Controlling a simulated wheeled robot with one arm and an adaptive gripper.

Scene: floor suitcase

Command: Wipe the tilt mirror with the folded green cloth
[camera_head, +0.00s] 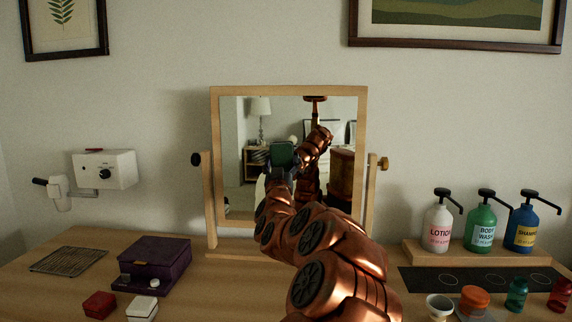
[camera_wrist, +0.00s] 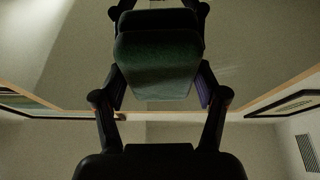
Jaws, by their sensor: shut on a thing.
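The tilt mirror (camera_head: 338,196) stands on the counter against the wall, in a light wooden frame between two posts with side knobs. My gripper (camera_head: 281,172) is in front of the glass, left of its middle, partly hidden by my arm. In the wrist view my gripper (camera_wrist: 160,88) is shut on the folded green cloth (camera_wrist: 156,62), with a finger at each side. The cloth also shows in the head view (camera_head: 283,154) against the glass. A reflection of the gripper and cloth appears close beyond it. I cannot tell whether the cloth touches the glass.
A purple box (camera_head: 158,262), a wire rack (camera_head: 69,261), a red box (camera_head: 99,304) and a white box (camera_head: 142,308) lie left. Pump bottles (camera_head: 481,228) stand on a wooden riser at right. A cup (camera_head: 439,306) and small jars stand in front. A hair dryer (camera_head: 60,193) hangs on the wall.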

